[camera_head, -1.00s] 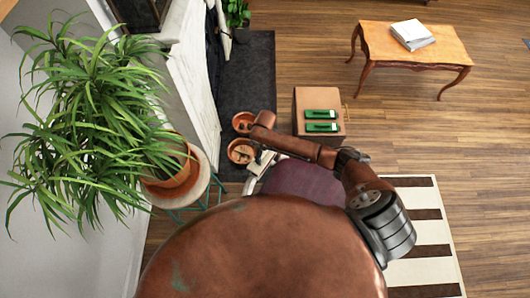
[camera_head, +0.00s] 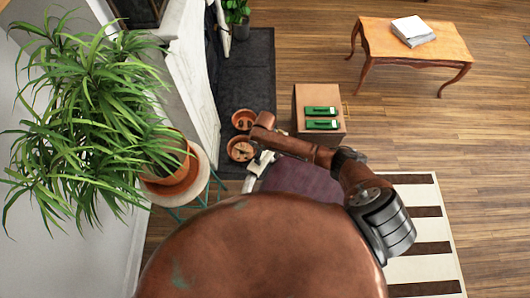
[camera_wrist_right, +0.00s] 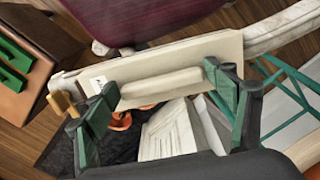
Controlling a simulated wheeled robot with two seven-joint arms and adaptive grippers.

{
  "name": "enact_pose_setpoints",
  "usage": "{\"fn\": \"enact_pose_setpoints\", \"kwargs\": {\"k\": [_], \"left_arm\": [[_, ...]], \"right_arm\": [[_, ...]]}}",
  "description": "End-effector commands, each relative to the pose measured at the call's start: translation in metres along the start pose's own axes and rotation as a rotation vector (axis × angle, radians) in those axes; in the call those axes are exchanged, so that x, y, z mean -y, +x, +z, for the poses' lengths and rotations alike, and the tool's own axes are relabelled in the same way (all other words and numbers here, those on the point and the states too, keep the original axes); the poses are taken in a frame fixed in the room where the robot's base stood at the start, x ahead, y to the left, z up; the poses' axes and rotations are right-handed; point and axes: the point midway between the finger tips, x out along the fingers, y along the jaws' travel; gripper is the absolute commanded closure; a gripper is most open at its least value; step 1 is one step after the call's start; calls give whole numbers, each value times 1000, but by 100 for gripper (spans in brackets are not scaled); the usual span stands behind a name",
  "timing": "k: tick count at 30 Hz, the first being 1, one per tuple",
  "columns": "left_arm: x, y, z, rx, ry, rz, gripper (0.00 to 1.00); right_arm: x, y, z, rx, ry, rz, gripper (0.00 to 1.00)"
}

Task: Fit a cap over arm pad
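In the right wrist view a pale flat board (camera_wrist_right: 215,48) with a small white label crosses the picture, and a rounded cream bar (camera_wrist_right: 160,90) lies along its lower side. I cannot tell which is the cap and which the arm pad. My right gripper (camera_wrist_right: 161,80) has its dark green fingers at the two ends of the bar; whether they touch or grip it is unclear. In the head view my copper arm (camera_head: 295,147) reaches left over the purple seat (camera_head: 305,185), near a pale piece (camera_head: 258,164); the fingers are hard to make out there. My left gripper is out of view.
A brown box (camera_head: 309,92) carries two green trays (camera_head: 321,124). Two terracotta pots (camera_head: 242,148) stand on a dark mat (camera_head: 243,75). A potted plant (camera_head: 85,120) fills the left. A wooden table (camera_head: 440,48) and striped rug (camera_head: 420,190) lie right, with open floor between.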

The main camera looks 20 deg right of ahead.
Motion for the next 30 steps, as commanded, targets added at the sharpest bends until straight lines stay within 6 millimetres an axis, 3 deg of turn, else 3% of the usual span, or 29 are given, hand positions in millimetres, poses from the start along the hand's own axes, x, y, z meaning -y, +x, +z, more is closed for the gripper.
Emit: {"fn": "enact_pose_setpoints", "kwargs": {"k": [5,17,30], "left_arm": [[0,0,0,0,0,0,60],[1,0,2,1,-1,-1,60],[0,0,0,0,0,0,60]], "right_arm": [[0,0,0,0,0,0,8],[0,-8,-1,-3,-1,0,8],[0,-91,-1,-3,-2,0,8]]}}
